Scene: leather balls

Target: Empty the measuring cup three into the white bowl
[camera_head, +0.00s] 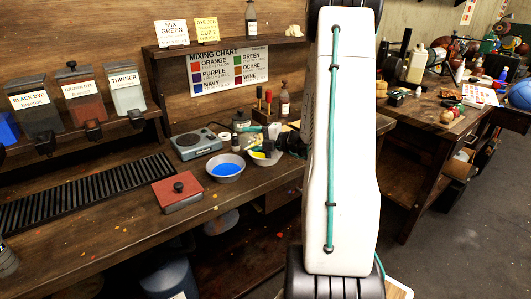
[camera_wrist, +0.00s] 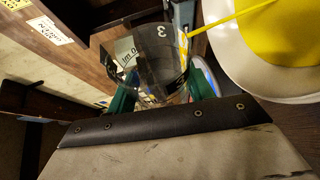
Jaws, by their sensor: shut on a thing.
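My gripper (camera_wrist: 160,92) is shut on a clear measuring cup (camera_wrist: 145,48) marked 3, with its green fingers on either side. In the wrist view a white bowl (camera_wrist: 228,72) with yellow inside lies right beside the cup. A thin yellow streak (camera_wrist: 228,19) runs from the cup's rim to over the bowl; it looks like liquid pouring. The view is rolled over and the cup looks tilted. The cup is hard to make out there.
A bowl of blue (camera_head: 226,176) stands just left of the yellow one. Bottles and tools stand behind. My arm hides the bench's right end.

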